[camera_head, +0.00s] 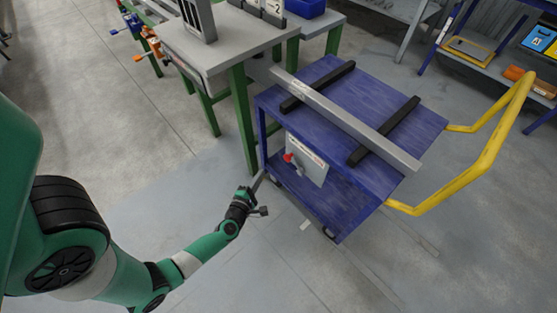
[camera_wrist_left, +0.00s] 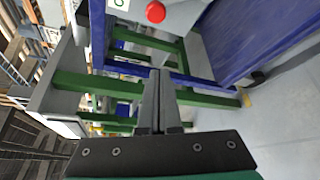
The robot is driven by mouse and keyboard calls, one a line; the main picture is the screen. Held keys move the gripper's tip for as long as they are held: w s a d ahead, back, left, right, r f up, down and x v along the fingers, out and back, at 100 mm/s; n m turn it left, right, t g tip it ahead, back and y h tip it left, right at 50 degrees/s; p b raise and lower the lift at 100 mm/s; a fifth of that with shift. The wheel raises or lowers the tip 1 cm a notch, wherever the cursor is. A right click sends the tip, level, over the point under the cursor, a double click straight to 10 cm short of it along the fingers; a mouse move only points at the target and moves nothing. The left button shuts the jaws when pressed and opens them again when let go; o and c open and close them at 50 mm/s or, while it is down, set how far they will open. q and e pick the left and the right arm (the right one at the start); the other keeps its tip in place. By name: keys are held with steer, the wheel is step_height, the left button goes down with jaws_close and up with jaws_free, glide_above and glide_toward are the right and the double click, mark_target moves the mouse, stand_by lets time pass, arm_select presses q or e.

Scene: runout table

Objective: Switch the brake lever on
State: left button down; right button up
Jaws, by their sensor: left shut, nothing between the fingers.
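The brake lever has a red knob (camera_head: 288,158) and sits on a pale panel (camera_head: 310,165) on the side of the blue cart (camera_head: 350,185). In the left wrist view the red knob (camera_wrist_left: 156,12) shows at the top edge, with part of the panel (camera_wrist_left: 185,14) beside it. The rest of the lever is cut off there. My left gripper (camera_head: 258,180) is shut and empty, beside the cart's near corner, to the lower left of the lever and apart from it. Its fingers (camera_wrist_left: 155,85) point up the wrist view. My right gripper is not in view.
A long grey bar (camera_head: 345,118) lies across two black blocks on the cart top. A yellow handle (camera_head: 480,165) juts out at the cart's right. A green-legged bench (camera_head: 238,35) stands behind left.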

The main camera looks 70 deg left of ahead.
arm_select(q)
steer(key=w+a+b, duration=0.1)
steer(key=w+a, duration=0.3)
steer(key=w, duration=0.4)
steer(key=shift+w+a+b, duration=0.15)
steer(key=shift+w+b, duration=0.15)
steer(key=shift+b, duration=0.1)
steer(key=shift+f, duration=0.1)
steer(key=shift+d+r+p, duration=0.2)
steer(key=shift+r+p, duration=0.1)
steer(key=shift+p, duration=0.15)
